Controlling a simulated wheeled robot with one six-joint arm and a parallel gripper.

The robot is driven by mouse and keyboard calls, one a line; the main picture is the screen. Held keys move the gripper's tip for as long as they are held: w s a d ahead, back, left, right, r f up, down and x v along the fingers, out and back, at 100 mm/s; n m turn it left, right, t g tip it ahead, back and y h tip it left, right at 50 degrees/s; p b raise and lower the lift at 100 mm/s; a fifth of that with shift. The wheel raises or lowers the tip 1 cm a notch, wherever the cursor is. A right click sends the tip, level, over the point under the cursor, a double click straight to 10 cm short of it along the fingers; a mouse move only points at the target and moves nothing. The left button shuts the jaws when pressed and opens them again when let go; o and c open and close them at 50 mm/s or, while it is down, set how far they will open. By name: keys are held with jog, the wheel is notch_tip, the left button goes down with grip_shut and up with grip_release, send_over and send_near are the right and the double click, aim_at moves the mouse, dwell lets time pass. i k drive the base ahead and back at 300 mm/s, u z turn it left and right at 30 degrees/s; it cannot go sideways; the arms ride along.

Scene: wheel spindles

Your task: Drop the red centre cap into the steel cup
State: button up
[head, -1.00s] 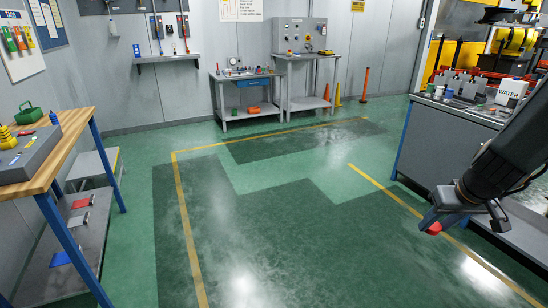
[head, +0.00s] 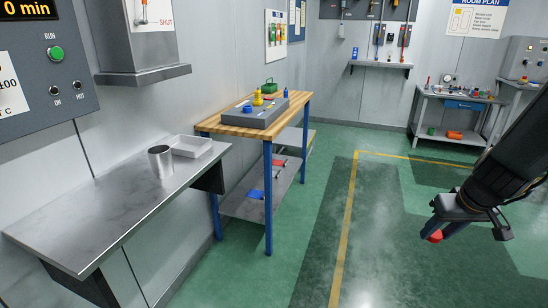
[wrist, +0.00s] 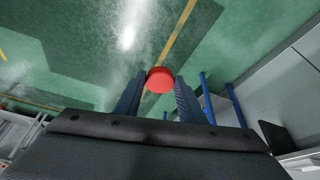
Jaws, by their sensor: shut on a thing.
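The steel cup (head: 160,161) stands upright on a metal wall shelf at the left of the head view. It is a plain grey cylinder, and its inside is mostly hidden. My gripper (head: 447,230) is at the right of the head view, above the floor and well apart from the cup. It is shut on the red centre cap (head: 435,237). In the wrist view the red cap (wrist: 160,80) sits between the two finger tips.
The metal shelf (head: 110,205) also bears a white tray (head: 192,146) beside the cup. A wooden-topped bench (head: 235,130) with blue legs stands beyond it, with a grey block (head: 262,118) on top. Open green floor (head: 310,250) lies between my arm and the shelf.

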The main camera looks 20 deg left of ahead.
aim_at(167, 174)
jog(key=u, duration=1.6)
